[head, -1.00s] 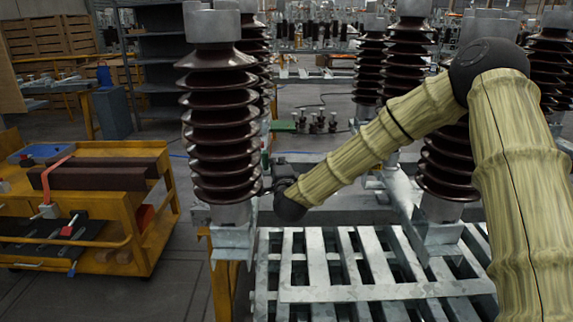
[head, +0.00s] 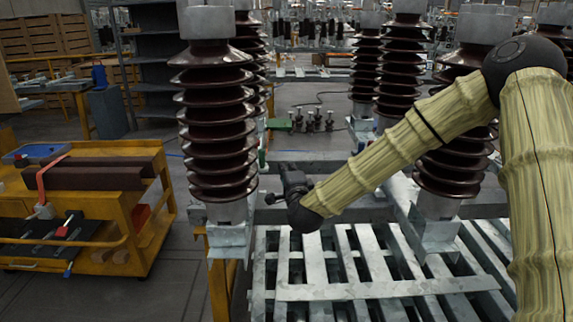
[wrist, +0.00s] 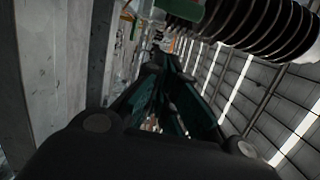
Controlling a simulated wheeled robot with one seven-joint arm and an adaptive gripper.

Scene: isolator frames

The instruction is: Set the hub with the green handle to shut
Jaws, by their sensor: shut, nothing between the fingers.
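A narrow green piece (head: 262,158), possibly the green handle, shows beside the right edge of the left brown insulator in the head view; the insulator hides part of it. The hub itself cannot be made out. My dark gripper (head: 287,172) is just right of that insulator, above the grey steel frame, apart from the green piece in the picture. In the wrist view my gripper (wrist: 160,68) points along the frame, its fingers shut and empty.
The left brown insulator (head: 218,125) stands close to my gripper; another insulator (head: 448,150) stands right of my forearm. The slatted steel frame (head: 385,292) lies below. A yellow cart (head: 150,225) is at the left. A green box (head: 279,124) sits behind.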

